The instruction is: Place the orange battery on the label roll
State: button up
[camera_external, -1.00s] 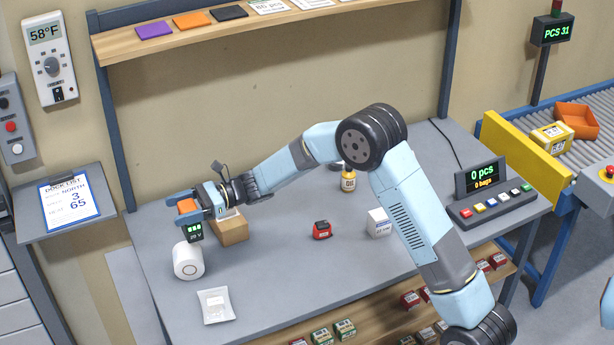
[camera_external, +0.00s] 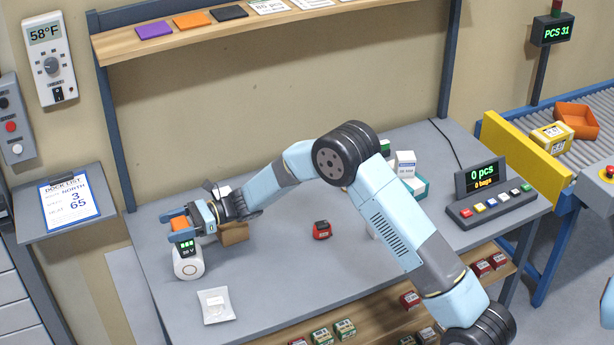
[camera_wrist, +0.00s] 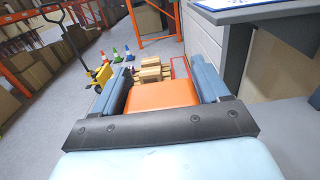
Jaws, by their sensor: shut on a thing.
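The orange battery (camera_external: 179,224) is between the fingers of my gripper (camera_external: 180,222), which is shut on it. Its dark lower part has a green lit display and sits at the top of the white label roll (camera_external: 188,267). I cannot tell whether the battery touches the roll or hangs just above it. The roll stands on the bench at the left, its upper part hidden by the battery. In the wrist view the orange top of the battery (camera_wrist: 161,95) shows between the two blue fingers.
A cardboard box (camera_external: 234,234) stands right behind my gripper. A white packet (camera_external: 215,305) lies in front of the roll on the grey bench (camera_external: 275,290). A red tape measure (camera_external: 321,230) is mid-bench. The bench front between packet and tape measure is clear.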

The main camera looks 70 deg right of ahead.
jog(key=o, duration=1.4)
jog(key=v, duration=1.2)
jog(key=s+a+r+n+g+h, duration=0.2)
jog(key=s+a+r+n+g, duration=0.3)
jog(key=s+a+r+n, duration=0.4)
jog(key=s+a+r+n+g+h, duration=0.1)
jog(key=s+a+r+n+g, duration=0.5)
jog(key=s+a, duration=0.6)
jog(key=s+r+n+t+h, duration=0.2)
jog(key=s+n+h, duration=0.3)
jog(key=s, duration=0.9)
jog(key=s+r+n+t+h, duration=0.1)
jog(key=s+n+h, duration=0.3)
jog(key=s, duration=1)
jog(key=a+r+n, duration=0.1)
jog(key=n, duration=0.2)
jog(key=shift+s+r+t+h, duration=0.15)
jog(key=shift+r+t+h, duration=0.05)
jog(key=shift+t+h, duration=0.2)
